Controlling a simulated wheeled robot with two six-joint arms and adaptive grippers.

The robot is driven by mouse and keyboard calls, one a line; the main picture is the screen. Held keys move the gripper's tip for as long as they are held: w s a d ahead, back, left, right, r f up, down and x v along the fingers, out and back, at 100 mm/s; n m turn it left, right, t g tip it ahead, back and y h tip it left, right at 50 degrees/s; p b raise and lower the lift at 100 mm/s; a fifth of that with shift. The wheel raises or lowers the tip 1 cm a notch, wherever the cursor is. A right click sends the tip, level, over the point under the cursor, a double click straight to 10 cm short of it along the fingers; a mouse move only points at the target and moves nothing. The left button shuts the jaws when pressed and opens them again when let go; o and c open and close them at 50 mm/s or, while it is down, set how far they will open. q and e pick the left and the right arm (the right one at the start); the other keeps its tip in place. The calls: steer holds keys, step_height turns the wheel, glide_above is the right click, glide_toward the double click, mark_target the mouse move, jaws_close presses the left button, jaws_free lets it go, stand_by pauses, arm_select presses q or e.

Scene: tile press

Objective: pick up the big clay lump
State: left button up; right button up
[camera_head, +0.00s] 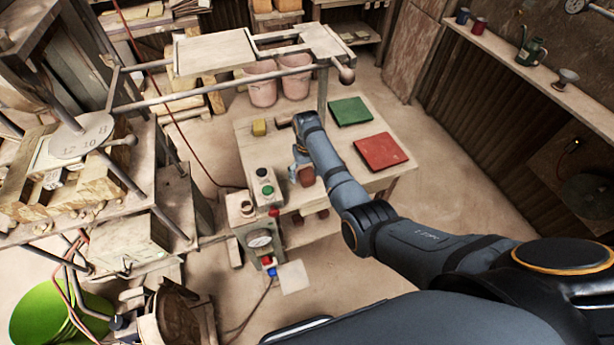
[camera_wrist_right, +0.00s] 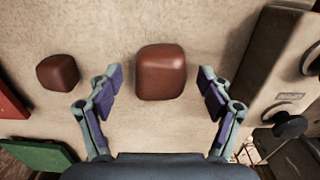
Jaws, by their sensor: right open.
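The big clay lump (camera_wrist_right: 161,72) is a reddish-brown rounded block on the work table. In the right wrist view it lies centred ahead of my right gripper (camera_wrist_right: 158,92), whose two fingers are spread and empty. A smaller clay lump (camera_wrist_right: 58,72) lies to its left in that view. In the head view my right gripper (camera_head: 299,160) is low over the table and partly hidden by my wrist. One brown lump, seemingly the big one (camera_head: 306,176), shows just below it; the smaller one is hidden there. My left gripper is not in view.
A control box (camera_head: 265,188) with buttons stands close left of the lump; its edge also shows in the wrist view (camera_wrist_right: 278,60). A red tile (camera_head: 381,152) and a green tile (camera_head: 350,111) lie right of my arm. A yellow block (camera_head: 259,127) sits at the table's far left.

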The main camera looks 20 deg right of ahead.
steer(key=shift+f, duration=0.15)
steer(key=shift+c, duration=0.4)
steer(key=c, duration=1.4)
